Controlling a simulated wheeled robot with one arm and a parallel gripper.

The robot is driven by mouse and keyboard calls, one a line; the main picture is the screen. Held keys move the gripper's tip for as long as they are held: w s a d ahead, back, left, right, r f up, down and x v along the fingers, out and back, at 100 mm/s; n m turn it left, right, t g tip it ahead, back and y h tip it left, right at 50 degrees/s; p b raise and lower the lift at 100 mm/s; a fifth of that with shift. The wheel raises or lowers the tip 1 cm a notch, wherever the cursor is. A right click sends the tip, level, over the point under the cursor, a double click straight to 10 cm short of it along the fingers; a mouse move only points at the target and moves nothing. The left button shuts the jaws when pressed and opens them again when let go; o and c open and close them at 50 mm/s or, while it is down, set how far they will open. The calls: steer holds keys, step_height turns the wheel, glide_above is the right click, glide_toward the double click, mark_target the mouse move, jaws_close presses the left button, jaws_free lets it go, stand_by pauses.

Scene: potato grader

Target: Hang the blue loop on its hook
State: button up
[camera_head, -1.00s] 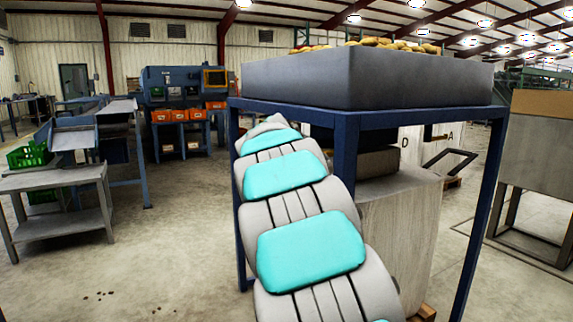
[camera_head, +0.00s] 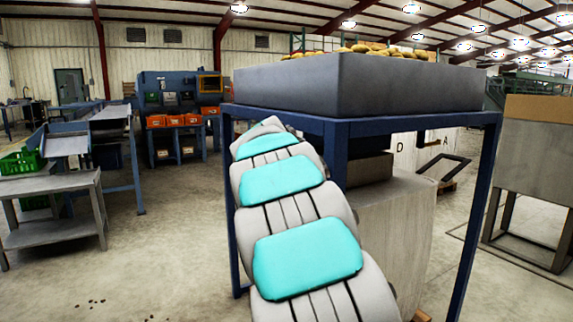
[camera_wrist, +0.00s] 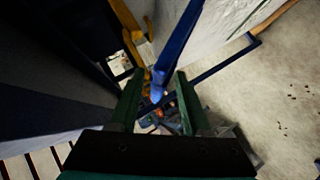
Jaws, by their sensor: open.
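My gripper (camera_wrist: 158,88) shows in the wrist view, its two green fingers apart. A bright blue strap-like piece (camera_wrist: 177,45), which may be the blue loop, runs from the top edge down to the space between the fingers. I cannot tell whether it touches them or is a closed loop. A yellow-orange strap-like piece (camera_wrist: 128,28) lies to its left. I cannot make out a hook for the blue loop in either view. In the head view my gripper is hidden behind the grey hopper and its stand.
A grey hopper (camera_head: 350,88) heaped with potatoes stands on a blue frame (camera_head: 340,150) close to my arm. A pale box (camera_head: 390,240) is beneath it. A grey bin on legs (camera_head: 545,165) is at right.

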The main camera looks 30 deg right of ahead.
steer(key=shift+a, duration=0.1)
steer(key=v, duration=0.7)
steer(key=shift+s+r+b, duration=0.2)
steer(key=shift+s+b, duration=0.15)
steer(key=shift+b, duration=0.1)
steer(key=shift+a, duration=0.1)
